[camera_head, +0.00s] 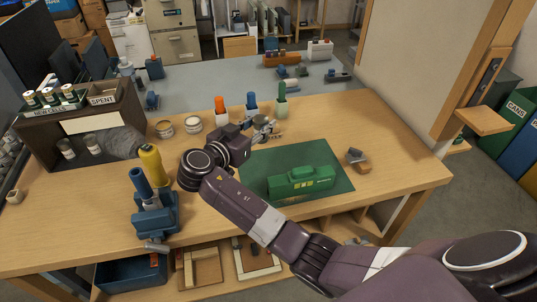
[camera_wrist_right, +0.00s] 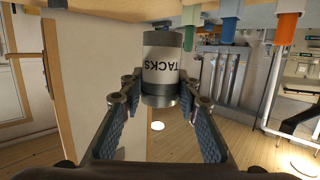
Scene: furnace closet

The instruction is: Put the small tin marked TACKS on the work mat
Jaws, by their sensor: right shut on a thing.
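The small tin marked TACKS (camera_wrist_right: 162,68) shows in the right wrist view, with a white label and grey metal ends. My right gripper (camera_wrist_right: 158,92) has its two fingers closed around it. In the head view my right gripper (camera_head: 264,130) is over the table, just behind the mat's far left edge. The tin cannot be made out clearly there. The green work mat (camera_head: 322,154) lies on the table, partly covered by my right arm. My left gripper is not in view.
A green case (camera_head: 300,181) lies on the mat's front part. A small block (camera_head: 357,158) sits right of the mat. The mat's far right part is clear.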

